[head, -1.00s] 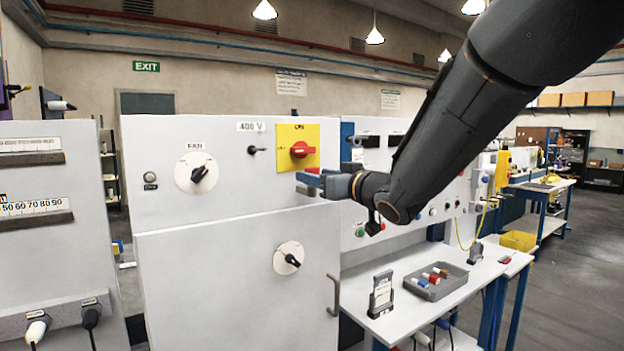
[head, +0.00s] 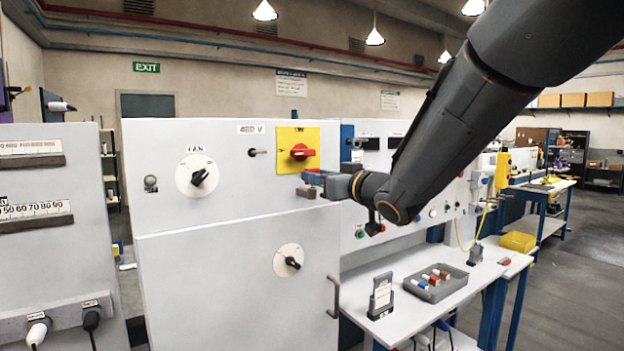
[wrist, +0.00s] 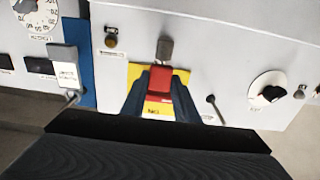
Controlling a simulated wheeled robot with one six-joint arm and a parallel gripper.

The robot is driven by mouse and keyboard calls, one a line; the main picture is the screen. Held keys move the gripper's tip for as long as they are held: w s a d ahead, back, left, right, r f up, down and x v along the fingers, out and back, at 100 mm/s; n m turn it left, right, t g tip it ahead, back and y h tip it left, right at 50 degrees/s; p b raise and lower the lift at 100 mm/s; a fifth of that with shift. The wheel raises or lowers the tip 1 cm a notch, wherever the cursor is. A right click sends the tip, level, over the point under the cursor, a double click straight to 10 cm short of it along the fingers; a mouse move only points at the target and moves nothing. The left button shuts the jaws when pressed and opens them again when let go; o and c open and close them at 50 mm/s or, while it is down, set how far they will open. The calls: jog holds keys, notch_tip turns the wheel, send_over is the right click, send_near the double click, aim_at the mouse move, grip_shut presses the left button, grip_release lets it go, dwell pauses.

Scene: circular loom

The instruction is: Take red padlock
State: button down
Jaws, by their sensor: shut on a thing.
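The red padlock (wrist: 160,82) shows in the wrist view as a red block between the two fingers of my gripper (wrist: 147,95). The fingers are shut on it, one on each side, and hide part of it. A yellow plate (wrist: 137,73) lies behind it on the grey panel. In the head view my gripper (head: 313,183) is at the panel, just below the yellow plate (head: 285,136) and its red rotary knob (head: 300,151). The padlock is too small there to make out clearly.
A grey fitting (wrist: 165,50) sits beside the padlock on the panel. The fan dial (head: 197,174) is to the left. A cabinet door with a handle (head: 334,297) stands below. A grey tray (head: 436,285) with several small pieces lies on the bench at right.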

jog(key=shift+r, duration=0.4)
notch_tip(320, 180, up, 4)
jog(key=p, duration=0.3)
jog(key=shift+f, duration=0.2)
jog(key=shift+f, duration=0.1)
